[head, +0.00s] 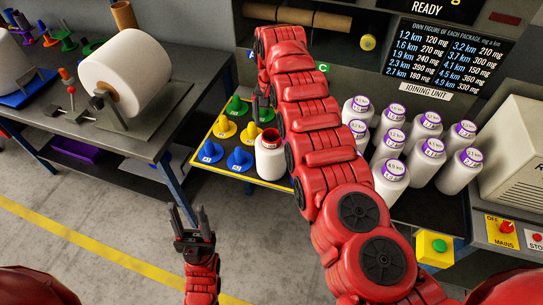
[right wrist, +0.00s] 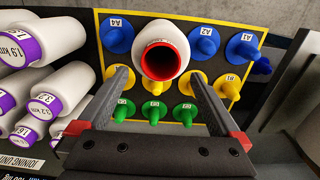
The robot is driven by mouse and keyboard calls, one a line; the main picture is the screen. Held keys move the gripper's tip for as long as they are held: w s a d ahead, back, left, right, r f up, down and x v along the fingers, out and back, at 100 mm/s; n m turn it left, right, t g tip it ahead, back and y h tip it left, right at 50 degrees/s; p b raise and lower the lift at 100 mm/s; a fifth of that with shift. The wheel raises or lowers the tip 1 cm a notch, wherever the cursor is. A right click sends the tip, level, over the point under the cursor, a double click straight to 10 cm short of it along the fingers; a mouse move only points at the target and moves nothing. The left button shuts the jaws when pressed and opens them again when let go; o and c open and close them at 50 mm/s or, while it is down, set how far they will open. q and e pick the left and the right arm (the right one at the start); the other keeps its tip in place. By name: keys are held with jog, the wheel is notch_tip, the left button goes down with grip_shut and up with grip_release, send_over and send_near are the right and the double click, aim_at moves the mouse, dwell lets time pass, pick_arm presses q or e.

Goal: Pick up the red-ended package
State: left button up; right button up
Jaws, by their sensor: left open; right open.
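The red-ended package (head: 270,158) is a white bobbin with a red top ring and a dark hole. It stands upright in the front row of the yellow-edged peg board (head: 222,176), between blue pegs A2 and A4; the peg beneath it is hidden. In the right wrist view the package (right wrist: 161,52) lies beyond the spread fingers of my right gripper (right wrist: 158,77), which is open and empty. In the head view the right gripper (head: 264,100) shows as dark fingers above the board, partly hidden by my arm. My left gripper (head: 190,222) is open and empty, low and left of the board.
Several purple-ended white packages (head: 393,140) stand right of the board. Blue, yellow and green pegs (right wrist: 117,38) surround the red-ended package. A table with a large white roll (head: 125,75) is at the left. A machine with a dark figure panel (head: 445,60) stands behind.

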aim_at(271, 133)
notch_tip(271, 133, down, 4)
jog(key=shift+s+f+p, duration=0.1)
jog(key=shift+f+p, duration=0.1)
jog(key=shift+p, duration=0.8)
jog(key=shift+a+f, duration=0.1)
jog(key=shift+f, duration=0.2)
grip_shut()
